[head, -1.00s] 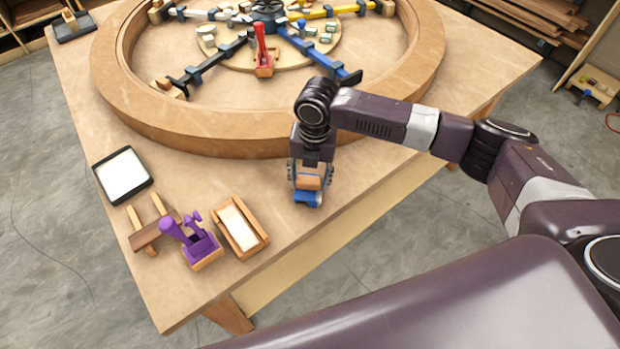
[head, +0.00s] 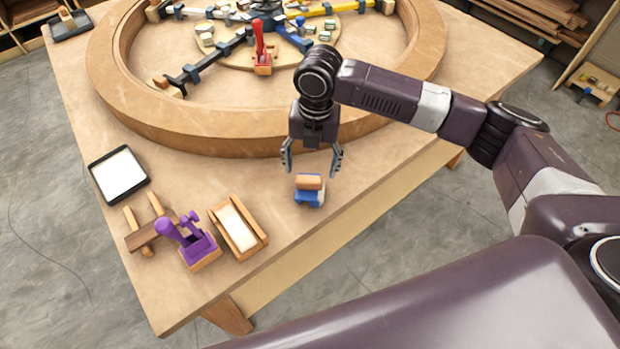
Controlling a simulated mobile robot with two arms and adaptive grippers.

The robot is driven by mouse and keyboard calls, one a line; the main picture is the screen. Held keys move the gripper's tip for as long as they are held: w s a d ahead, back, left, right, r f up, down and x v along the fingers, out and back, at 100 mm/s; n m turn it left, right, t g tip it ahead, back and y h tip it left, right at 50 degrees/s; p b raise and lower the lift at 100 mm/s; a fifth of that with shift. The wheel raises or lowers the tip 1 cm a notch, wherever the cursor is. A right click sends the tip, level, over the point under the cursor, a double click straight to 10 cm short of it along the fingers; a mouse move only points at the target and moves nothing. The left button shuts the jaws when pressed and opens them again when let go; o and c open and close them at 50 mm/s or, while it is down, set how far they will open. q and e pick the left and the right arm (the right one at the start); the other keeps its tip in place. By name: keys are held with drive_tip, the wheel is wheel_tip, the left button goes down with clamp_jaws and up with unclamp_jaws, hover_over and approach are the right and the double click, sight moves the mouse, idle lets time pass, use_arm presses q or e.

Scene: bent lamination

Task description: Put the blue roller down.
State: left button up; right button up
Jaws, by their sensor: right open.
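The blue roller (head: 309,197), with a wooden upper part, rests on the wooden table (head: 280,260) near its right front edge. My right gripper (head: 312,172) is open and empty, with its fingers spread just above and behind the roller. The fingers look apart from the roller. My left gripper is not in view.
A large wooden ring (head: 200,125) fills the back of the table. Left of the roller are a wooden tray with a white pad (head: 238,228), a purple tool (head: 190,243), a wooden stand (head: 143,234) and a black-rimmed white tray (head: 119,174). Bare tabletop lies around the roller.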

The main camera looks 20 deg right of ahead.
wheel_tip(320, 180, up, 7)
drive_tip(key=shift+d+b, duration=0.15)
drive_tip(key=shift+b, duration=0.3)
drive_tip(key=shift+s+f, duration=0.1)
drive_tip(key=shift+f, duration=0.1)
